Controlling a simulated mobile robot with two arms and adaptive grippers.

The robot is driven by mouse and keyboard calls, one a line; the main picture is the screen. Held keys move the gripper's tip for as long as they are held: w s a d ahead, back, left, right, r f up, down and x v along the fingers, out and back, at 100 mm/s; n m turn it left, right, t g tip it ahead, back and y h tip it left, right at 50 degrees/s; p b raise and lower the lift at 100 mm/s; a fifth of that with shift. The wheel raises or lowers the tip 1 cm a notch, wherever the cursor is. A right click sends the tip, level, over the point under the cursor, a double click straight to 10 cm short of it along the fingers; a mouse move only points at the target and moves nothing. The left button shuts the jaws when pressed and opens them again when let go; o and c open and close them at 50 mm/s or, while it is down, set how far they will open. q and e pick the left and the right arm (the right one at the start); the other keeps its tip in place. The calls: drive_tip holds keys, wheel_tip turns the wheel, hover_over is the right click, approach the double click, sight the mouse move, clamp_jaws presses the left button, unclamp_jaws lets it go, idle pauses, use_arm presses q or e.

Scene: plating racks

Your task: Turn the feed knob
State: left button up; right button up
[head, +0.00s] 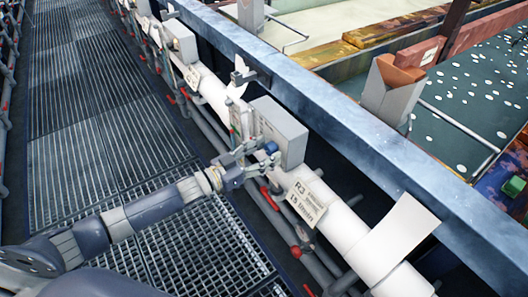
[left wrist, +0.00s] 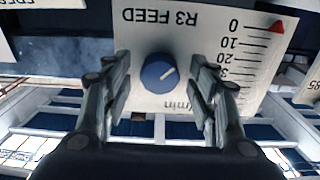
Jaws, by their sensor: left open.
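The lettering appears upside down in the left wrist view. My left gripper (left wrist: 160,95) is open, with one finger on each side of the knob and visible gaps between. In the head view my left gripper (head: 256,160) is at the grey control box (head: 278,132), beside the blue knob (head: 271,147). My right gripper is not in view.
A white pipe (head: 345,225) with an "R3" tag (head: 308,198) runs below the box, near red-handled valves. A blue-grey beam (head: 330,110) runs behind it, with a liquid-filled tank (head: 465,95) beyond. The grated walkway (head: 80,120) on the left is clear.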

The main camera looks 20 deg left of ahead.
use_arm(q)
drive_tip(key=c, duration=1.1)
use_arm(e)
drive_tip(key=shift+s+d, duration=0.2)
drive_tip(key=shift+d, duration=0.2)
use_arm(q)
drive_tip(key=shift+m, duration=0.3)
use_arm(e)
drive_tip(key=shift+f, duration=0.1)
use_arm(q)
drive_tip(key=m+b, duration=0.1)
drive_tip(key=m, duration=0.4)
drive_tip(key=shift+m+b, duration=0.5)
drive_tip(key=shift+m, duration=1.9)
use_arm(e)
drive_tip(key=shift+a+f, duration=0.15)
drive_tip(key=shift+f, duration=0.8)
